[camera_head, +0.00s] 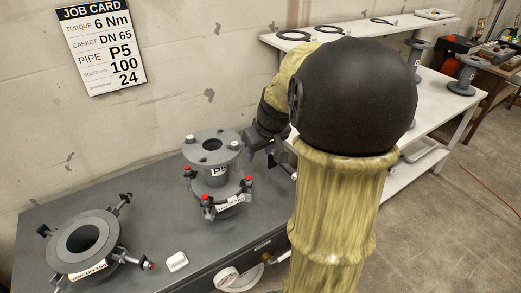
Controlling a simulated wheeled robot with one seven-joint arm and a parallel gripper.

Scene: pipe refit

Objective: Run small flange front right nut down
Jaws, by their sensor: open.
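The small flange (232,209) is on the grey bench in the middle of the view, with red-tipped bolts around it and a white label on its front. A grey pipe spool marked P5 (212,171) stands upright on it. A red-tipped bolt (248,180) is at the flange's right side, and more are at its front left and back left. The nuts are too small to make out, and I cannot tell how far down any sits. My gripper (270,155) is open, just right of the spool's top flange. My arm partly hides it; I cannot tell whether it touches anything.
A larger flange (101,224) with bolts sticking out lies at the bench's left. A small white block (177,261) lies between the flanges. A white shelf table (445,85) behind my arm carries gaskets and spools. A job card (100,45) hangs on the wall.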

